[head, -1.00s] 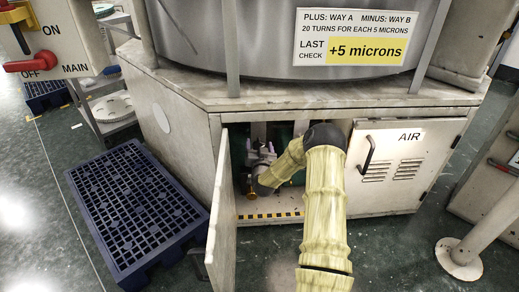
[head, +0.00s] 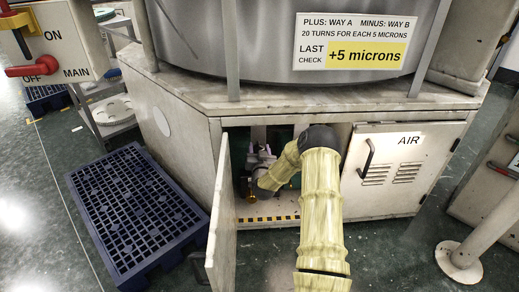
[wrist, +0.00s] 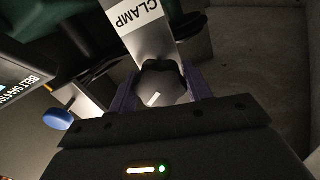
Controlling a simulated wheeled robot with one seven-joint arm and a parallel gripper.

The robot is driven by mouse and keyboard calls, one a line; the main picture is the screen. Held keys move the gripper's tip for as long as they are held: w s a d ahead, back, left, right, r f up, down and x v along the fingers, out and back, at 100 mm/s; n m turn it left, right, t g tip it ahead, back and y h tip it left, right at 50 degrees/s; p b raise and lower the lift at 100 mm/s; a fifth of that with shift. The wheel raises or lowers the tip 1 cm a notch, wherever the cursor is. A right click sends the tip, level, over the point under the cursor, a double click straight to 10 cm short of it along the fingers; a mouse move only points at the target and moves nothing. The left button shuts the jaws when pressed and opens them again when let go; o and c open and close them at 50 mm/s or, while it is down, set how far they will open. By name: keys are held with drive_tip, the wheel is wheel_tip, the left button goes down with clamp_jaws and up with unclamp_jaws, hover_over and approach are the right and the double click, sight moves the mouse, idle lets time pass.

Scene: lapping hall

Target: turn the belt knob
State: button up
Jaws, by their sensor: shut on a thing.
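In the wrist view, a dark faceted knob (wrist: 162,82) with a white mark sits below a pale plate labelled CLAMP (wrist: 138,12). My gripper (wrist: 160,90) has its purple fingers on both sides of this knob and is shut on it. A panel whose lettering begins BELT SAG (wrist: 24,82) is at the left edge, partly cut off. In the head view, my gripper (head: 262,158) reaches into the open cabinet bay; the knob is too small to make out there. My own forearm hides the right part of the bay.
The open cabinet door (head: 220,222) stands just left of my arm. A closed AIR door (head: 385,178) is at the right. A blue round part (wrist: 57,119) lies left of my gripper. A blue slatted pallet (head: 130,212) is on the floor. A sign (head: 351,40) reads +5 microns.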

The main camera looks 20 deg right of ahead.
drive_tip(key=n+p, duration=0.3)
drive_tip(key=n, duration=0.2)
drive_tip(key=shift+a, duration=0.15)
drive_tip(key=n+p, duration=0.1)
drive_tip(key=n, duration=0.4)
drive_tip(key=shift+f, duration=0.1)
drive_tip(key=shift+n, duration=0.3)
drive_tip(key=o, duration=1)
drive_tip(key=p+v, duration=0.5)
drive_tip(key=v, duration=1.2)
drive_tip(key=shift+s+p, duration=0.25)
drive_tip(key=shift+p, duration=0.15)
